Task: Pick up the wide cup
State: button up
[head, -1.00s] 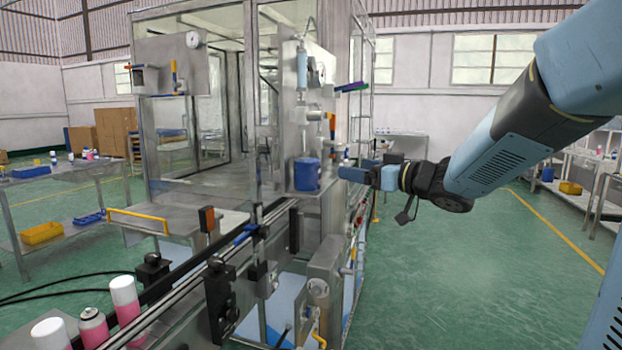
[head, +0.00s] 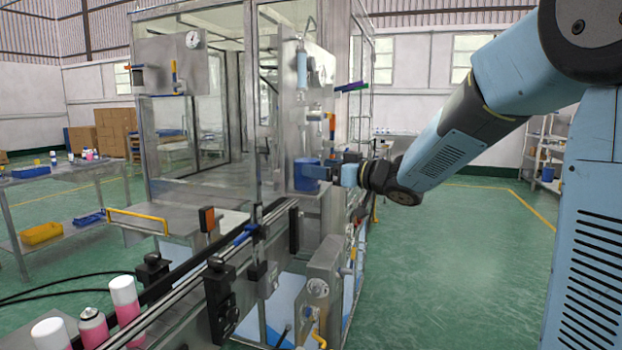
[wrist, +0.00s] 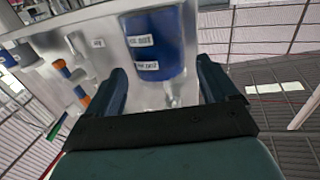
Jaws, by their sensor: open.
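The wide cup (head: 307,174) is a blue cylinder on a metal ledge of the machine, in the middle of the head view. In the wrist view the blue cup (wrist: 157,50) has two white labels and stands ahead of and partly between the fingers. My gripper (head: 326,173) reaches it from the right side in the head view. In the wrist view my gripper (wrist: 160,82) is open, one finger on each side of the cup, with gaps left. I cannot tell whether a finger touches the cup in the head view.
A steel panel with a gauge and fittings (head: 302,75) rises behind the cup. A conveyor rail (head: 180,300) runs in front, with pink and white cans (head: 125,298) at lower left. A side table (head: 65,175) stands at left. The green floor at right is clear.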

jog(key=x, duration=0.5)
jog(key=shift+f, duration=0.15)
jog(key=shift+c, duration=0.3)
jog(key=c, duration=0.9)
